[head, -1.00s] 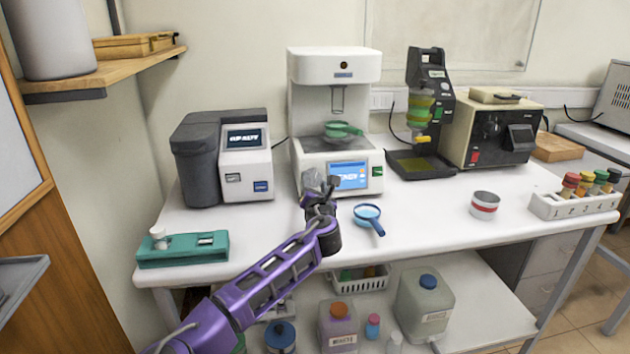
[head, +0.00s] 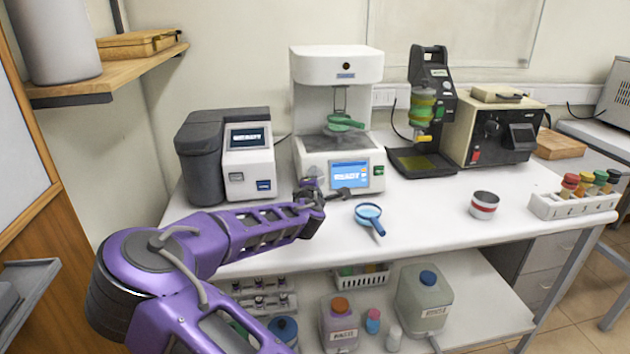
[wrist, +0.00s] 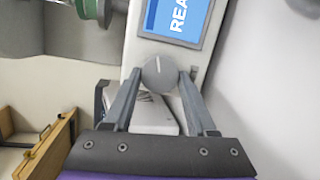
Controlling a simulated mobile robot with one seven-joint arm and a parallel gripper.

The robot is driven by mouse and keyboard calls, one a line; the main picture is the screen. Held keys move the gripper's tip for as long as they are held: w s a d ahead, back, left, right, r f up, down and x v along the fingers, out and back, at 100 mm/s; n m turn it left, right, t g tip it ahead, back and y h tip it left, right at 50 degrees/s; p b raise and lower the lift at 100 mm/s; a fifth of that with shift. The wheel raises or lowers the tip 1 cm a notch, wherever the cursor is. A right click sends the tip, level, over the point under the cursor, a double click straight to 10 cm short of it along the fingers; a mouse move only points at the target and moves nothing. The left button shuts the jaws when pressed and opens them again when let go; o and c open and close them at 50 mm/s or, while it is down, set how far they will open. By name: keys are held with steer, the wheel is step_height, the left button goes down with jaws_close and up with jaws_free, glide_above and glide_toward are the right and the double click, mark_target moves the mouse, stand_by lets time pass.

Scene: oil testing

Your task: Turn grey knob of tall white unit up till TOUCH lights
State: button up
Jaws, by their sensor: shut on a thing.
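The tall white unit (head: 337,66) stands at the back of the white bench. No TOUCH lettering shows. A green dish (head: 345,123) sits in the unit's open bay, close under a hanging wire (head: 340,100). My gripper (head: 314,186) is shut on the knob, one finger on each side, as the wrist view shows.
A blue-rimmed magnifier (head: 369,213) lies just right of my gripper. A grey and white device (head: 248,160) stands left of the unit. A black stand (head: 430,160) stands to its right.

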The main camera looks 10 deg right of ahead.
steer(key=m, duration=0.2)
steer(key=m+g, duration=0.1)
steer(key=shift+r+m, duration=0.2)
steer(key=shift+m, duration=0.2)
steer(key=m, duration=0.3)
steer(key=shift+w+g, duration=0.1)
steer(key=shift+g, duration=0.3)
steer(key=shift+d+r+m+g+y+b, duration=0.1)
steer(key=shift+m+g+y+b, duration=0.25)
steer(key=shift+m, duration=0.7)
steer(key=shift+d+r+m+g+y+b, duration=0.1)
steer(key=shift+m+y+b, duration=0.15)
steer(key=shift+m+b, duration=0.55)
steer(key=shift+m+g+y+b, duration=0.15)
steer(key=shift+m+y+b, duration=0.15)
steer(key=shift+m, duration=0.95)
steer(key=o, duration=1.4)
steer(key=shift+c, duration=0.2)
